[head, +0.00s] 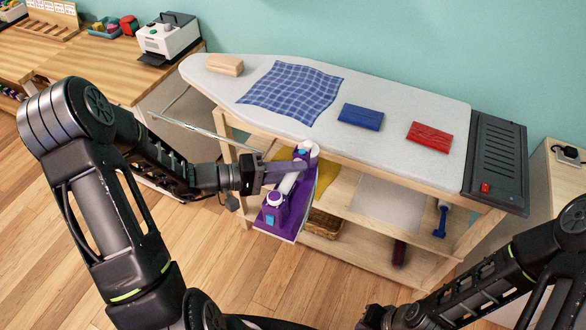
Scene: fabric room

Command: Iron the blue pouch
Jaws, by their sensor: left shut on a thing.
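The blue pouch (360,117) lies flat on the grey ironing board (400,107), right of its middle. My left gripper (288,173) is shut on a purple and white iron (274,215). It holds the iron in front of the board's near edge, lower than the board top in the picture and apart from the pouch.
A blue checked cloth (291,92), a wooden block (225,65) and a red pouch (430,137) also lie on the board. A black iron rest (496,160) is at its right end. Wooden shelves (370,232) under the board hold a wicker basket (323,223).

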